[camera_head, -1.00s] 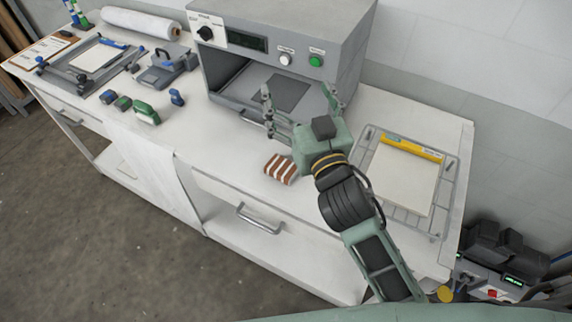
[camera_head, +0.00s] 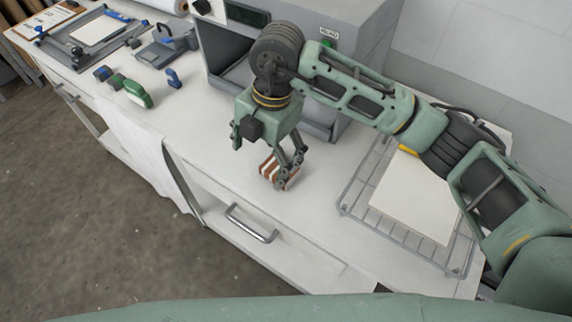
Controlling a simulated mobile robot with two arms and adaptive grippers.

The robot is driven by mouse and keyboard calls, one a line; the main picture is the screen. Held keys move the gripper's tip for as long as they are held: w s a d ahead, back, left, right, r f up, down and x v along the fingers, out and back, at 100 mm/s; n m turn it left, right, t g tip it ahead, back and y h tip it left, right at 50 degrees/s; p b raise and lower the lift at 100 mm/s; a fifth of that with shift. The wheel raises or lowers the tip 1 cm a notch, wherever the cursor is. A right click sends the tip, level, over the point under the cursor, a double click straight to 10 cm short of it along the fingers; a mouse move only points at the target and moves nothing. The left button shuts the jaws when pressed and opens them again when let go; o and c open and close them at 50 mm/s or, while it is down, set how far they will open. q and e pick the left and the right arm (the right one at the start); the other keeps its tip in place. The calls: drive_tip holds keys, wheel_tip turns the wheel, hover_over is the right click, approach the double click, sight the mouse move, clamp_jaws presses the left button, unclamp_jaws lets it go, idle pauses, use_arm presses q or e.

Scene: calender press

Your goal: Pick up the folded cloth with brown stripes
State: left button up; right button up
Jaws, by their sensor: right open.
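The folded cloth with brown and white stripes (camera_head: 268,170) lies on the white bench top, in front of the press. My right gripper (camera_head: 264,162) is above it, pointing down, with its fingers apart. One finger is left of the cloth and higher in the picture. The other overlaps the cloth's right part and hides some of it. I cannot tell whether that finger touches the cloth. My left gripper is not in view.
The grey press (camera_head: 225,45) stands behind, partly hidden by my right arm. A wire rack (camera_head: 352,192) with a pale sheet (camera_head: 415,205) is at right. Green and blue tools (camera_head: 138,94) stand at left. The bench front edge, with a drawer handle (camera_head: 250,225), is close to the cloth.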

drive_tip(key=shift+m+t+h, duration=0.4)
drive_tip(key=shift+m+h, duration=0.1)
drive_tip(key=shift+h, duration=0.4)
drive_tip(key=w+d, duration=0.1)
drive_tip(key=d, duration=0.1)
drive_tip(key=w+d, duration=0.1)
drive_tip(key=shift+w+d, duration=0.15)
drive_tip(key=shift+d, duration=0.2)
drive_tip(key=shift+d+f, duration=0.1)
drive_tip(key=shift+f, duration=0.25)
drive_tip(key=shift+f+p, duration=0.6)
drive_tip(key=shift+f, duration=0.2)
drive_tip(key=f+p, duration=0.1)
drive_tip(key=f, duration=0.1)
drive_tip(key=f+p, duration=0.1)
drive_tip(key=f, duration=0.1)
drive_tip(key=shift+w+f, duration=0.2)
drive_tip(key=shift+f, duration=0.1)
drive_tip(key=shift+a+f, duration=0.2)
drive_tip(key=shift+f, duration=0.05)
drive_tip(key=shift+c, duration=0.5)
drive_tip(key=c, duration=1.1)
